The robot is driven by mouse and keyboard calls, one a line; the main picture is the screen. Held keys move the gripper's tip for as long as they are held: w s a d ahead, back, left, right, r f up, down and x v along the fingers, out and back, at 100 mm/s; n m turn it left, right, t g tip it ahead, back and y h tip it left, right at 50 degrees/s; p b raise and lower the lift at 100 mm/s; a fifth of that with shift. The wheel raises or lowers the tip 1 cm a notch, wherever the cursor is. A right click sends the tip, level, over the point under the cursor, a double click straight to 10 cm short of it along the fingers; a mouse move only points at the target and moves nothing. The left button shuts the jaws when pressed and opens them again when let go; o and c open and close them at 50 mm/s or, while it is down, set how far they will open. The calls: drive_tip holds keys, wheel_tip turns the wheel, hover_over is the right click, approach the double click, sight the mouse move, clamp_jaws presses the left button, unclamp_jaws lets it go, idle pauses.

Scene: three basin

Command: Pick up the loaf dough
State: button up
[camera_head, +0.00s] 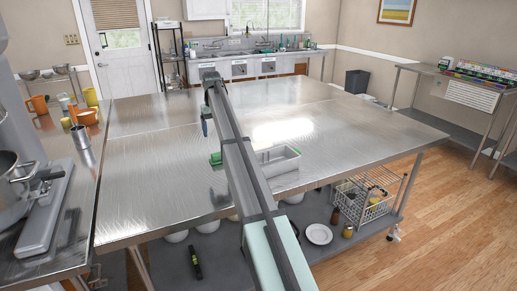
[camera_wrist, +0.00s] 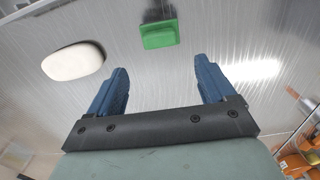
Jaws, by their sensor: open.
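A pale, smooth oval lump, which looks like the loaf dough (camera_wrist: 72,61), lies on the metal table in the wrist view. It is left of and beyond my left fingertip, apart from it. I cannot make it out in the head view, where my arm covers part of the table. My gripper (camera_wrist: 161,67) has two blue fingers spread apart with nothing between them. In the head view my gripper (camera_head: 206,127) is above the steel table (camera_head: 155,165).
A green block with a dark part (camera_wrist: 159,34) lies beyond the fingers; a green thing (camera_head: 215,158) also shows left of my arm. A metal pan (camera_head: 280,157) stands right of my arm. Cups and pitchers (camera_head: 82,137) stand at left. The table's right part is clear.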

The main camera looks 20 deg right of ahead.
drive_tip(key=m+h, duration=0.5)
drive_tip(key=m, duration=1.2)
approach(258, 145)
drive_tip(key=f, duration=0.1)
drive_tip(key=d+f, duration=0.1)
drive_tip(key=f, duration=0.1)
drive_tip(key=shift+d+f+y, duration=0.2)
drive_tip(key=shift+y, duration=0.1)
drive_tip(key=shift+d+x, duration=0.15)
drive_tip(key=shift+x, duration=1.15)
drive_tip(key=shift+d+x, duration=0.2)
drive_tip(key=shift+x, duration=1.1)
drive_tip(key=shift+w+r, duration=0.1)
drive_tip(key=shift+r, duration=0.05)
drive_tip(key=shift+c, duration=0.5)
drive_tip(key=c, duration=1.2)
